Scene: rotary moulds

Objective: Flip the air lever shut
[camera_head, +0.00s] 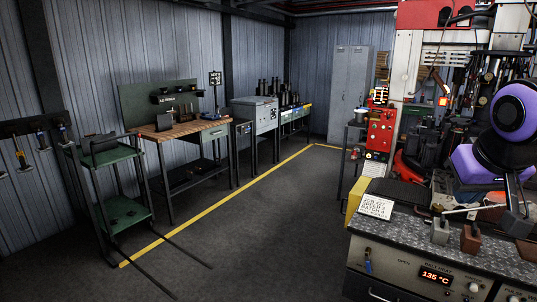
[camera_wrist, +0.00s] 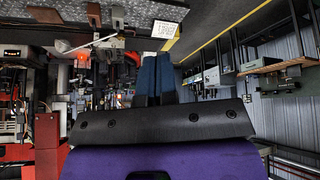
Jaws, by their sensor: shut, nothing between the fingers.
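A small blue-handled lever (camera_head: 368,264) stands on the left of the pale front panel of the bench at right, left of the word OPEN. I take it for the air lever, but its own label is not readable. In the wrist view my gripper (camera_wrist: 156,58) shows two blue fingers side by side, shut with nothing between them. In the head view my purple and black arm is at the right edge, above the bench and well right of the lever; the fingertips are not clear there. I cannot pick out the lever in the wrist view.
The bench top (camera_head: 400,222) carries a white job card (camera_head: 377,206), metal blocks and a pale rod (camera_head: 462,210). A red display (camera_head: 436,275) reads 135 °C. A red machine (camera_head: 380,130) stands behind. The floor (camera_head: 250,240) left of the bench is clear.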

